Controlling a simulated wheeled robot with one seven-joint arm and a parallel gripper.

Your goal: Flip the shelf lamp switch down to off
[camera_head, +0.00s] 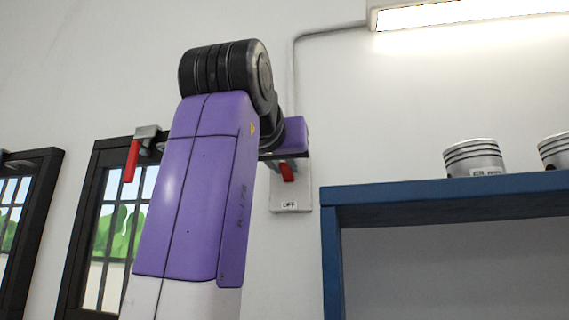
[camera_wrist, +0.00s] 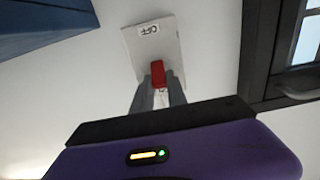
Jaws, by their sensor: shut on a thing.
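The shelf lamp switch is a pale wall plate (camera_head: 291,201) with a red lever (camera_head: 287,172) and an "OFF" label at its lower end. In the wrist view the plate (camera_wrist: 165,45) appears upside down, with the red lever (camera_wrist: 158,74) between the fingertips. My gripper (camera_wrist: 158,92) is shut on the red lever. In the head view my gripper (camera_head: 287,166) is partly hidden behind my purple arm, and the plate's upper part is covered. The lamp (camera_head: 470,12) at the top right is lit, with a cable running from it down towards the switch.
A blue shelf (camera_head: 440,195) stands right of the switch, with pistons (camera_head: 474,158) on top. Left of the switch are dark-framed windows (camera_head: 100,225), one with a red-handled latch (camera_head: 132,160). The wall between the plate and the shelf is bare but narrow.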

